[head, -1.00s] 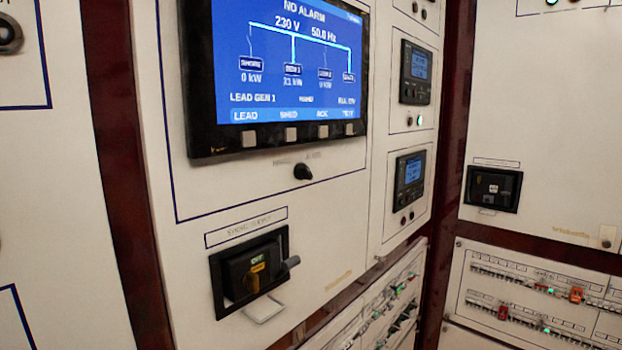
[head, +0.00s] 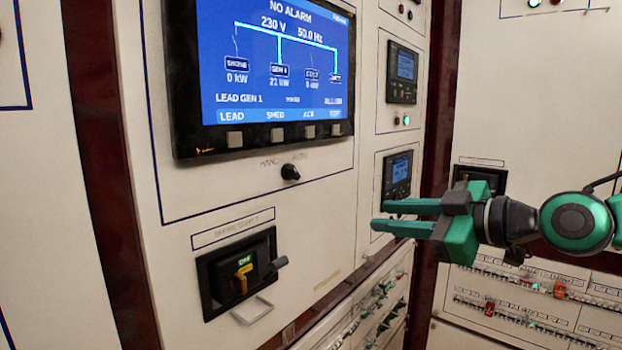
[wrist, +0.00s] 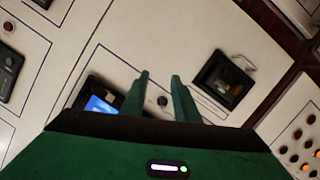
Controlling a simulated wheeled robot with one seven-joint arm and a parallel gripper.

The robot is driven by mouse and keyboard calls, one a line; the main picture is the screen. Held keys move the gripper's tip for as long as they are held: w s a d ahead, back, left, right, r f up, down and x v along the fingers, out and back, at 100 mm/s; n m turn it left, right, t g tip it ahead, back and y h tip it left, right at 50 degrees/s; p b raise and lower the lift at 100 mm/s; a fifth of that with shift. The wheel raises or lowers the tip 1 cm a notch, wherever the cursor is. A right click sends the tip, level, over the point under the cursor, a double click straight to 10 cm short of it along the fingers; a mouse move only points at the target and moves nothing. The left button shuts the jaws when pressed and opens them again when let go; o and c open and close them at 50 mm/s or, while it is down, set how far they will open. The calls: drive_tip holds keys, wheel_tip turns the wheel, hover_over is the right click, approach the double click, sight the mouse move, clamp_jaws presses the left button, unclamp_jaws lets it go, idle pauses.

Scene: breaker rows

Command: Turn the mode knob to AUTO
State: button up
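The mode knob (head: 290,173) is a small black knob under the display, with faint HAND and AUTO lettering above it. In the wrist view the knob (wrist: 162,101) shows between my fingertips, some way beyond them. Which mark it points to is too small to tell for sure. My gripper (head: 374,216) is to the right of and lower than the knob in the head view, apart from the panel. Its two green fingers are spread with nothing between them; in the wrist view the fingertips (wrist: 160,75) also stand apart.
The display (head: 270,70) with its button row is above the knob. A black breaker switch (head: 225,285) with a protruding handle and a wire loop is below it. Small meters (head: 396,175) line the right column. Breaker rows (head: 530,300) are at lower right.

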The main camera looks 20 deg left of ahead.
sight(297, 174)
drive_tip(key=s+a+r+n+g+y, duration=0.1)
drive_tip(key=s+a+r+n+y, duration=0.2)
drive_tip(key=a+r, duration=0.35)
drive_tip(key=x, duration=1.1)
drive_tip(key=shift+s, duration=0.2)
